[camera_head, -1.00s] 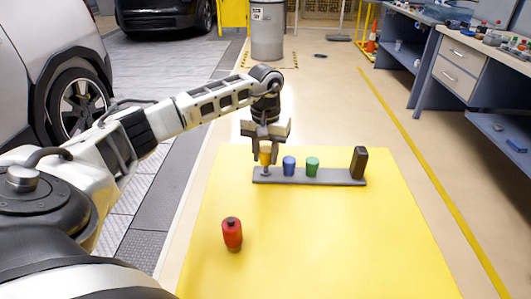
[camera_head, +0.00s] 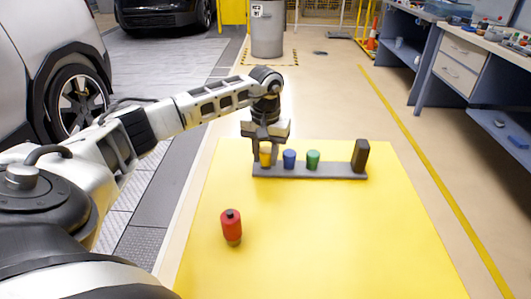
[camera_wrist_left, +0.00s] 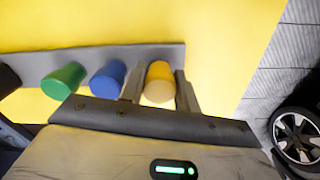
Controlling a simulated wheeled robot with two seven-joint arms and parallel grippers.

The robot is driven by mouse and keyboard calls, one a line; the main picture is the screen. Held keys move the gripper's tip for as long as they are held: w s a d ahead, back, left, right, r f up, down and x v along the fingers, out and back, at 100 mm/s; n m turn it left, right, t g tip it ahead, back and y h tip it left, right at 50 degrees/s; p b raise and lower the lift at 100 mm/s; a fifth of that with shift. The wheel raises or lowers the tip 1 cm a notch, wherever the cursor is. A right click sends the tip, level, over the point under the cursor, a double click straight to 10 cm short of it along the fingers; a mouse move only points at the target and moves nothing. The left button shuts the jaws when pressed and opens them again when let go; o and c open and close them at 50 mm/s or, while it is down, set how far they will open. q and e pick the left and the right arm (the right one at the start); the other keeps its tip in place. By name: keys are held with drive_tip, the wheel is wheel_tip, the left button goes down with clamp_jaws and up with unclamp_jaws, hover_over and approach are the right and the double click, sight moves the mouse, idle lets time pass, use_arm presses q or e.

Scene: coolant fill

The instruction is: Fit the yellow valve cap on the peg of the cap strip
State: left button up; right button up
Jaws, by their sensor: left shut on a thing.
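The yellow valve cap (camera_head: 265,158) is at the left end of the grey cap strip (camera_head: 325,171), level with the blue and green caps beside it. My left gripper (camera_head: 265,154) points down and is shut on the yellow cap. In the left wrist view the yellow cap (camera_wrist_left: 159,82) sits between the two fingers of my left gripper (camera_wrist_left: 160,92), over the end of the strip (camera_wrist_left: 150,54). The peg is hidden, so I cannot tell how fully the cap sits on it. My right gripper is not in view.
A blue cap (camera_head: 289,159) and a green cap (camera_head: 313,159) stand on the strip, with a dark upright block (camera_head: 360,155) at its right end. A red bottle (camera_head: 231,226) stands nearer on the yellow table (camera_head: 340,240). The table's right side is clear.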

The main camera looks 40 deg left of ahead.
sight(266, 150)
use_arm(q)
drive_tip(key=shift+f, duration=0.35)
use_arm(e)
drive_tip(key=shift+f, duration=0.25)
use_arm(q)
drive_tip(key=o, duration=0.9)
wheel_tip(266, 150, up, 2)
drive_tip(key=shift+r, duration=0.1)
wheel_tip(266, 150, up, 14)
drive_tip(key=shift+f, duration=0.1)
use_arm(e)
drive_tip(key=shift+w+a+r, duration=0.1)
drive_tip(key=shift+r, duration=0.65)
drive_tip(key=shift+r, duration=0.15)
